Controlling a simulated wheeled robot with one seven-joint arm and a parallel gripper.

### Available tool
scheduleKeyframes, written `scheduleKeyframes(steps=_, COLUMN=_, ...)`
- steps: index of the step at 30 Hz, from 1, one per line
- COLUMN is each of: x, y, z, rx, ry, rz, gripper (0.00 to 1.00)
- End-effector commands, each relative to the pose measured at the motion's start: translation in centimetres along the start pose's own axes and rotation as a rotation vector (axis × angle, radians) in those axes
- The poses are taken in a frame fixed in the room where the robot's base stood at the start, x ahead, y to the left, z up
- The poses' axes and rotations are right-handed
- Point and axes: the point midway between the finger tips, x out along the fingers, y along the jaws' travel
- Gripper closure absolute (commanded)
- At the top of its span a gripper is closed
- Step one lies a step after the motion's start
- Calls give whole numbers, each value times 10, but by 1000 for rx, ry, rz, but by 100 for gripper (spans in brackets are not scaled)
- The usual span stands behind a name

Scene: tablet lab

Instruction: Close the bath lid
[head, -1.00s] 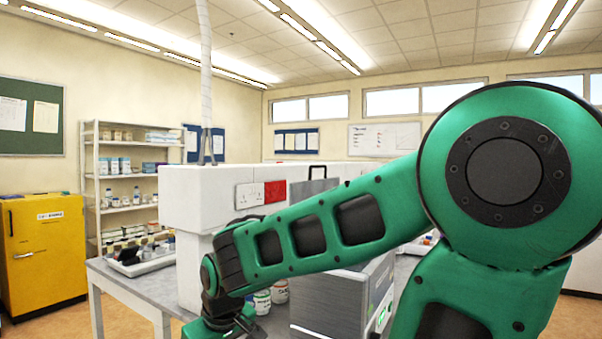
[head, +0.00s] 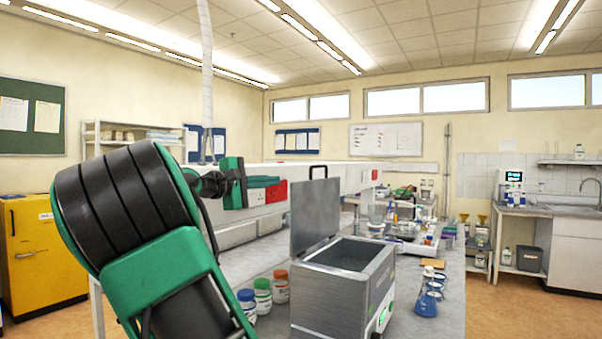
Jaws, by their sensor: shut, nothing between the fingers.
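The bath (head: 328,300) is a grey metal box on the bench in the head view, with its dark inside showing at the top. Its grey lid (head: 315,215) stands open, nearly upright, along the left edge of the box. A dark handle (head: 318,167) is on the lid's upper edge. My gripper (head: 278,181) is shut and empty. It is raised to the left of the lid, near the height of the lid's top, and appears apart from it. Its fingers point right, towards the lid.
Jars with coloured caps (head: 263,296) stand left of the bath. A blue flask (head: 427,297) and other glassware stand to its right. A white raised shelf unit (head: 345,176) runs behind the lid. The air above the bath opening looks clear.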

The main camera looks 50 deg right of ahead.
Motion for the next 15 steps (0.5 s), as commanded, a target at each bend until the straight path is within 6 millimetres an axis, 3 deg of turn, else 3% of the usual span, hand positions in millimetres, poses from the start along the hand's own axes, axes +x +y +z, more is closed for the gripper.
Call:
scheduleKeyframes(steps=1, x=-6, y=10, z=4, rx=-5, ry=-16, rz=25, gripper=100)
scheduleKeyframes(steps=5, x=-6, y=21, z=12, rx=-10, ry=-40, rz=48, gripper=100)
scheduleKeyframes(steps=15, x=47, y=23, z=15, rx=-11, ry=-42, rz=46, gripper=100)
